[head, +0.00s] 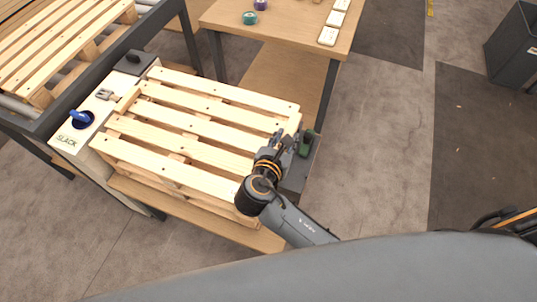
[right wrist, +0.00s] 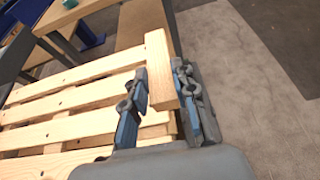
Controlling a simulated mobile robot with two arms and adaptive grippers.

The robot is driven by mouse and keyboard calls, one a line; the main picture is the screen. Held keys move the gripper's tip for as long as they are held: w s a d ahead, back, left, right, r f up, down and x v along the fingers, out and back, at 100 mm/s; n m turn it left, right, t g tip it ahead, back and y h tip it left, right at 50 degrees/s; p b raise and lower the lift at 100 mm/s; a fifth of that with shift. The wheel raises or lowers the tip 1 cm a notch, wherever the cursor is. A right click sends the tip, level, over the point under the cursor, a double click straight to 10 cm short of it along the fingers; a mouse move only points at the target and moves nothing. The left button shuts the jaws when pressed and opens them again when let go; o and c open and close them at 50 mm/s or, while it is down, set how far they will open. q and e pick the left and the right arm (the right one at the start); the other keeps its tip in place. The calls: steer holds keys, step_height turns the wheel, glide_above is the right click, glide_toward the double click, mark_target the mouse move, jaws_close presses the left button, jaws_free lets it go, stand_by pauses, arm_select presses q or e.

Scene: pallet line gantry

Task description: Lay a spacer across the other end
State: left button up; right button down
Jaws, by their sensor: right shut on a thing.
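A slatted wooden pallet (head: 190,130) lies on a low wooden bench. My right gripper (head: 283,138) is at the pallet's right end. In the right wrist view its fingers (right wrist: 163,88) are shut on another pale wooden spacer (right wrist: 160,62). This spacer (head: 293,124) runs across the slat ends along the right edge; whether it touches the slats I cannot tell. My left gripper is not in view.
A dark grey holder with a green item (head: 307,143) is right beside my right gripper. A box marked SLACK with a blue knob (head: 80,117) stands left of the pallet. A wooden table (head: 300,35) is behind.

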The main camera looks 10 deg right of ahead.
steer(key=w+a+f+b, duration=0.1)
steer(key=a+f, duration=0.3)
steer(key=f, duration=0.4)
steer(key=shift+w+a+f, duration=0.15)
steer(key=shift+f, duration=0.25)
steer(key=c, duration=1.1)
jaws_free()
steer(key=shift+f, duration=0.1)
steer(key=shift+o, duration=0.2)
steer(key=v, duration=1.2)
